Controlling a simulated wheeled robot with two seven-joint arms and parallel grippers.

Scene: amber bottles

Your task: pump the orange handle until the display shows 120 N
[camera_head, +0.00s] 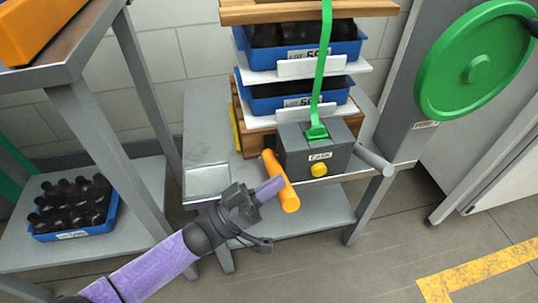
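The orange handle (280,180) is a tilted bar in front of the left side of a dark grey box (316,160). My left gripper (268,190) reaches in from the lower left. Its pale purple tip meets the middle of the handle in the picture. I cannot tell whether its fingers are closed around the handle or only touch it. The box has a small label (320,156), too small to read, and a yellow knob (319,170). I see no readable force number on any display. My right gripper is out of view.
A grey rod (374,160) sticks out right of the box. A large green wheel (450,80) is at right. A bottle crate (117,208) sits on the left shelf.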

